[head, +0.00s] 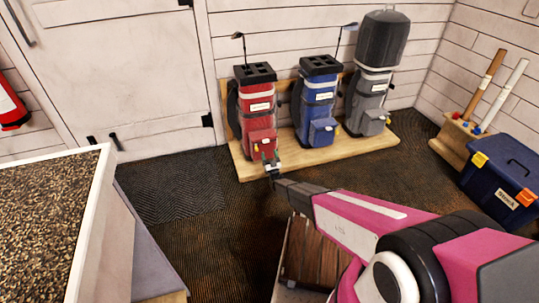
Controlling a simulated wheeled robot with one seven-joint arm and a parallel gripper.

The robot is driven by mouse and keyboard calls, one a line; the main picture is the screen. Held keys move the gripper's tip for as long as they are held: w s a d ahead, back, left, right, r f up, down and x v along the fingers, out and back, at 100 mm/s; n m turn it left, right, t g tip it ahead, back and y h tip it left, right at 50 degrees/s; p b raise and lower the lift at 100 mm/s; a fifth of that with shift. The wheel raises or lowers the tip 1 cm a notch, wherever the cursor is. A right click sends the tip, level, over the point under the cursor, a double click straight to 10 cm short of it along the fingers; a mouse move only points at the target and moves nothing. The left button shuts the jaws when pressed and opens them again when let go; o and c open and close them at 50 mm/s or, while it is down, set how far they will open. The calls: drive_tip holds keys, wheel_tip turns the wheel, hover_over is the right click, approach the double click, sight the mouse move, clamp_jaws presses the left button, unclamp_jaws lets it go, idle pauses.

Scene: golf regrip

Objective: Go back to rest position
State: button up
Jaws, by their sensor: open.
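My gripper (271,163) is at the end of my outstretched pink and black arm, in front of the lower pocket of the red golf bag (257,105). It is small in the picture; its jaws look apart, with nothing clearly held between them. I cannot tell whether it touches the bag's pocket. The red bag stands upright at the left on a wooden stand (345,158), with a club (241,45) rising from its top.
A blue bag (318,100) with a club and a hooded grey bag (371,85) stand beside the red one. A blue storage box (505,178) and a wooden holder (462,140) are at right. A gravel-filled bed (98,190) is at left.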

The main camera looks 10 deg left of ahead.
drive_tip(key=w+d+r+m+g+h, duration=0.1)
drive_tip(key=w+d+r+g+h, duration=0.15)
drive_tip(key=d+r, duration=0.3)
drive_tip(key=w+d+r+m+g+h, duration=0.1)
drive_tip(key=w+d+r+g+h, duration=0.2)
drive_tip(key=d, duration=0.4)
drive_tip(key=s+d+r+m+g+h, duration=0.1)
drive_tip(key=s+d+r+g+h, duration=0.15)
drive_tip(key=d, duration=0.35)
drive_tip(key=s+d+r+g+h, duration=0.1)
drive_tip(key=s+d+r+h, duration=0.1)
drive_tip(key=s+d+r, duration=0.3)
drive_tip(key=s+d+r+m+g+h, duration=0.1)
drive_tip(key=s+d+r+g, duration=0.3)
drive_tip(key=s+d, duration=0.3)
drive_tip(key=s+d+r+m+g+h, duration=0.1)
drive_tip(key=s+d+r+g, duration=0.3)
drive_tip(key=s+d, duration=0.3)
drive_tip(key=s+d+r+m+g+h, duration=0.1)
drive_tip(key=s+d+r+g, duration=0.3)
drive_tip(key=s, duration=1)
drive_tip(key=d+r, duration=0.1)
drive_tip(key=d, duration=0.2)
drive_tip(key=shift+s+d+r+g, duration=0.4)
